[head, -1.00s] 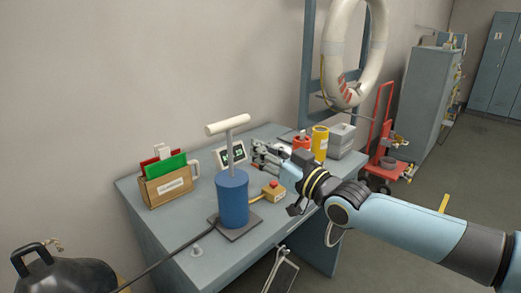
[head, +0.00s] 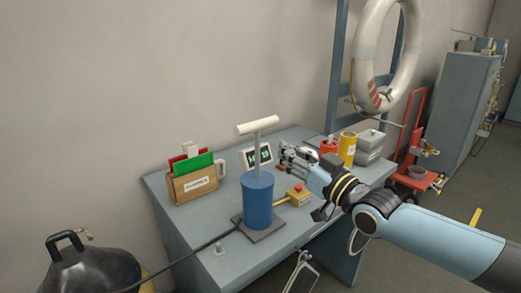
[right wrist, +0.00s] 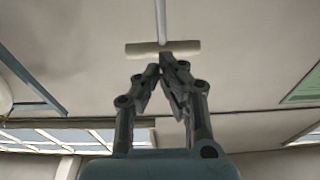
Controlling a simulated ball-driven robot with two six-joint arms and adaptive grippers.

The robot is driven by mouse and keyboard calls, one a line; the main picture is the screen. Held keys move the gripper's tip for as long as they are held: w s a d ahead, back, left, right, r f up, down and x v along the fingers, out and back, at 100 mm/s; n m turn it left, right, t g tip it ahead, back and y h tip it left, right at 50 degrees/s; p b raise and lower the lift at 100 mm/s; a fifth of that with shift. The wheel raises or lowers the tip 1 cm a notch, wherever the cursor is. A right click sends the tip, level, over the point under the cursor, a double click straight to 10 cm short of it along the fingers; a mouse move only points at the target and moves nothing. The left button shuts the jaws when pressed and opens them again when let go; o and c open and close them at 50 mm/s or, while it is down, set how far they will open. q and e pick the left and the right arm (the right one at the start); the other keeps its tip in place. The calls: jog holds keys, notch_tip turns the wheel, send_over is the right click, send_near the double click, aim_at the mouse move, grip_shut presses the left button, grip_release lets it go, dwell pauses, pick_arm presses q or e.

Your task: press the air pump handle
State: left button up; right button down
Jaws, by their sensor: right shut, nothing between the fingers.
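The air pump stands upright on the blue-grey desk, with a blue cylinder (head: 257,200) on a dark square base. Its white T-shaped handle (head: 258,126) is raised on a thin rod well above the cylinder. In the right wrist view the handle (right wrist: 185,47) shows as a pale bar, just beyond the fingertips. My right gripper (head: 285,153) is shut and empty, to the right of the pump rod and lower than the handle bar. Its fingertips meet in the right wrist view (right wrist: 162,67). I cannot tell any contact with the pump. My left gripper is out of view.
A file box (head: 196,184) is at left. Red and yellow cans (head: 347,148) stand at the back right. A hose runs left from the pump.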

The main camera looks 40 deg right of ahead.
notch_tip(320, 180, up, 12)
jog(key=s+g, duration=0.2)
jog(key=shift+s+d+f, duration=0.15)
jog(key=shift+s+f, duration=0.1)
jog(key=shift+s, duration=0.1)
jog(key=shift+w, duration=0.15)
jog(key=b, duration=0.3)
send_over(257, 126)
jog(key=s+d, duration=0.2)
jog(key=shift+w+a+f+p, duration=0.15)
jog(key=shift+w+f, duration=0.05)
jog(key=shift+f, duration=0.95)
jog(key=shift+w+a+f+p, duration=0.1)
jog(key=shift+w+f+p, duration=0.05)
jog(key=shift+f, duration=0.95)
